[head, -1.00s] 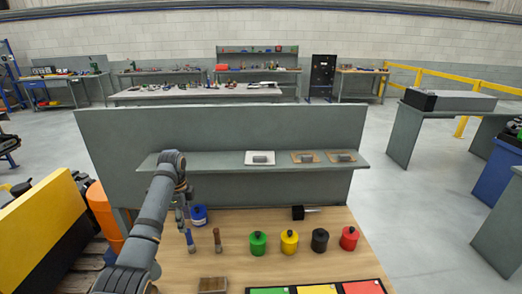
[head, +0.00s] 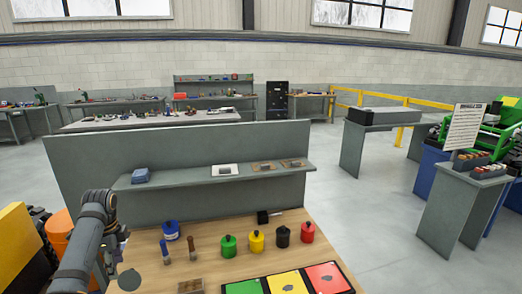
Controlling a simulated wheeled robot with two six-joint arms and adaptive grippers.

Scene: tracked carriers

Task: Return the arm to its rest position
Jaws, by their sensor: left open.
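My left arm comes in from the lower left. Its gripper (head: 112,262) hangs beside the left edge of the wooden bench top (head: 205,262), open, with nothing seen in it. The fingertips are small and partly hidden by the arm. My right gripper is not in view. A blue-grey box (head: 140,176) sits on the left end of the grey shelf (head: 190,184), clear of the arm. A white plate (head: 224,176) and two tan plates (head: 263,173) (head: 293,169), each with a grey piece, lie further right on the shelf.
The bench holds a blue container (head: 171,231), two upright handled tools, and green (head: 228,246), yellow (head: 256,241), black (head: 282,236) and red (head: 308,233) canisters. A tray with green, yellow and red panels (head: 290,282) is in front. An orange drum (head: 58,232) stands left of the bench.

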